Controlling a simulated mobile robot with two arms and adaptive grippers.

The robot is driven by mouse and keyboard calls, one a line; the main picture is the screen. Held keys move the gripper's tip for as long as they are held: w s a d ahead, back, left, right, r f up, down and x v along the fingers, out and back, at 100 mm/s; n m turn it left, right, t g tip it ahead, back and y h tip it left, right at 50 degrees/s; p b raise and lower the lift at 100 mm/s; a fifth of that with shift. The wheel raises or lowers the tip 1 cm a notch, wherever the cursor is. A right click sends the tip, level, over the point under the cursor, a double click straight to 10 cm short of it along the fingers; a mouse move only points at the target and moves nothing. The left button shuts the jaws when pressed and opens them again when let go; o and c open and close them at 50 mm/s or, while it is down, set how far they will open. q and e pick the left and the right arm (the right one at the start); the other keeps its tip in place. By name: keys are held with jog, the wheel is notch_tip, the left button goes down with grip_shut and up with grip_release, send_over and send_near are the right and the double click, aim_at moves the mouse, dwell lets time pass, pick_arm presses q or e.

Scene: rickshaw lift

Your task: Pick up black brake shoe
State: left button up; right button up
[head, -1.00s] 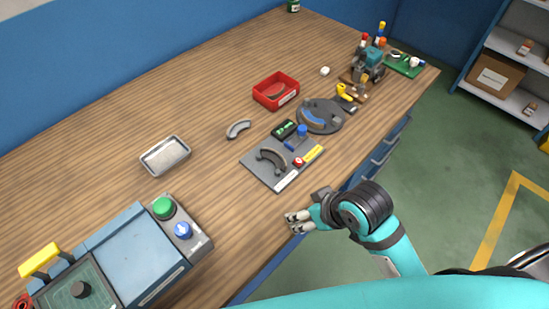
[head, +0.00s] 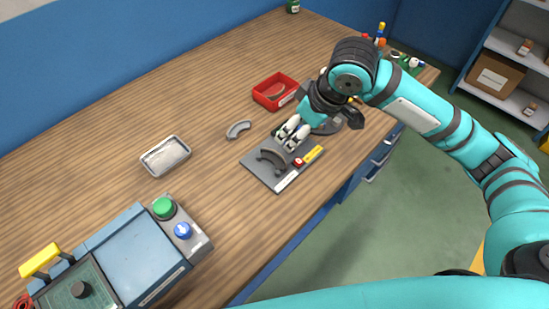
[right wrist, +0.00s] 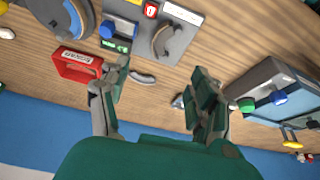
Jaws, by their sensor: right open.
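The black brake shoe (head: 270,156) is a dark curved piece lying on a grey plate (head: 260,176) on the workbench. In the right wrist view the shoe (right wrist: 158,42) shows on its plate near the top. My right gripper (head: 286,138) is open and empty, above the bench just beyond the shoe in the head view. In the right wrist view its two fingers (right wrist: 163,75) stand wide apart. A lighter grey curved shoe (head: 238,130) lies on the bare wood nearby. My left gripper is not in view.
A red bin (head: 268,101) stands behind the plate. A metal tray (head: 148,164) and a control box with a green button (head: 164,206) are to the left. My right arm partly hides the round grey disc (head: 334,126). The bench's left middle is clear.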

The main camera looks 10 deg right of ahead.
send_over(275, 157)
jog(key=s+d, duration=0.1)
jog(key=s, duration=0.1)
jog(key=f, duration=0.9)
jog(key=shift+w+d+f+p, duration=0.1)
jog(key=shift+d+f+p, duration=0.1)
jog(key=shift+f+p, duration=0.2)
jog(key=shift+p+x, duration=0.45)
jog(key=shift+x, duration=2.3)
jog(key=shift+c, duration=0.5)
jog(key=shift+r, duration=0.1)
grip_shut()
